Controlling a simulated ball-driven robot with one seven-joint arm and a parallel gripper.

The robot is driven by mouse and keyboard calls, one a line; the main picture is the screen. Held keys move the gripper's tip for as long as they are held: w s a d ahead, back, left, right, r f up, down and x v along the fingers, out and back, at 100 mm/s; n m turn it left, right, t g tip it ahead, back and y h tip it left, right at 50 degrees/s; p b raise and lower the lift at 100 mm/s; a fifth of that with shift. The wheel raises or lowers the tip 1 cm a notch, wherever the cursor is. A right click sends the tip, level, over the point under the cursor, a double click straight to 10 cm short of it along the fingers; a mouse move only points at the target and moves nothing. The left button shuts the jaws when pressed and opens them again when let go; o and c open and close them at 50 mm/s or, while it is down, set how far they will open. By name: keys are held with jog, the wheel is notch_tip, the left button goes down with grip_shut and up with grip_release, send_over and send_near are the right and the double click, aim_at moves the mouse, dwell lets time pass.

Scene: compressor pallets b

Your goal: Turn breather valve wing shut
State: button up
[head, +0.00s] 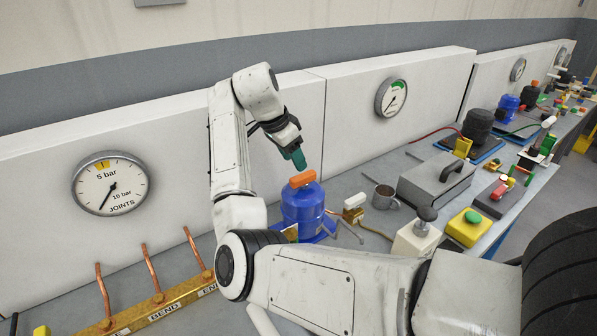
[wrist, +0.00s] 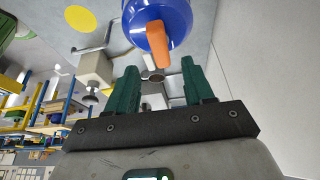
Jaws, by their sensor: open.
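The breather valve wing (head: 302,179) is an orange bar on top of a blue compressor tank (head: 302,208) on the bench, in the middle of the head view. In the wrist view the orange wing (wrist: 157,45) stands out from the end of the blue tank (wrist: 172,18), at the top of the picture. My gripper (head: 302,168) has green fingers and hangs just above the wing in the head view. In the wrist view my gripper (wrist: 160,80) is open and empty. Its two fingers are spread apart, with the wing lying beyond their tips, roughly between them.
A metal mug (head: 385,197), a grey lidded box (head: 437,180) and a yellow block with a green button (head: 468,227) stand right of the tank. A brass rail (head: 150,312) with copper tubes lies at left. A white panel with gauges (head: 392,97) rises behind.

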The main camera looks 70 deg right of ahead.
jog(key=shift+v, duration=1.85)
